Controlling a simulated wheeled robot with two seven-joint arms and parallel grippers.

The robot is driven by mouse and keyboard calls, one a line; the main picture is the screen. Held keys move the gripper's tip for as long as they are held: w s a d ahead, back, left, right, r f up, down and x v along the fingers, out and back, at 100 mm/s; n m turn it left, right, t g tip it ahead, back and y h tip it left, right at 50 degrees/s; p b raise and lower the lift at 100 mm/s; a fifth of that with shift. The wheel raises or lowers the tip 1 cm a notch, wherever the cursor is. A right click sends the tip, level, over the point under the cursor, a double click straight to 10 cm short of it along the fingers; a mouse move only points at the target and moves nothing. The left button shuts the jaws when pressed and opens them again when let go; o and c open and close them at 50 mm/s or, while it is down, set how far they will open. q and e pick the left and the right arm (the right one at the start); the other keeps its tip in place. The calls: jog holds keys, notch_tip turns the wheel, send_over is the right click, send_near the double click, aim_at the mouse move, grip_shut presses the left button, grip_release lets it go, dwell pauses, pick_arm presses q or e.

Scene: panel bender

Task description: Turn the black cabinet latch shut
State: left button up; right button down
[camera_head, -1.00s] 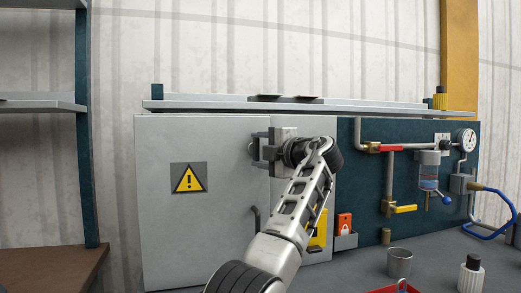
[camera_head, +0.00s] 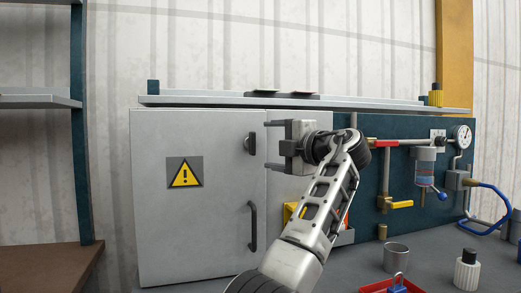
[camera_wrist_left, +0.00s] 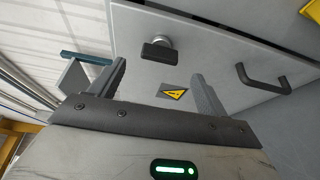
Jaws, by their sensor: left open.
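The black cabinet latch (camera_head: 252,144) sits on a round base near the right edge of the grey cabinet door (camera_head: 200,230). Its bar stands about upright, roughly in line with the black door handle (camera_head: 253,227) below it. My left gripper (camera_head: 271,145) is open and empty, just right of the latch in the head view, with its fingers one above the other. In the left wrist view, the latch (camera_wrist_left: 157,50) shows beyond and between the open fingers (camera_wrist_left: 158,72), apart from them. My right gripper is not in view.
A yellow warning sign (camera_head: 184,172) is on the door. A shelf (camera_head: 300,102) runs above the cabinet. Right of my arm are a teal panel with pipes and a gauge (camera_head: 462,135), a metal cup (camera_head: 396,257) and a red tray (camera_head: 375,288). The space before the door is free.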

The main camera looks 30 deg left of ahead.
pick_arm(q)
jog(key=b+v, duration=0.1)
jog(key=v, duration=0.8)
jog(key=shift+d, duration=0.35)
jog(key=shift+s+r, duration=0.1)
jog(key=shift+r, duration=0.1)
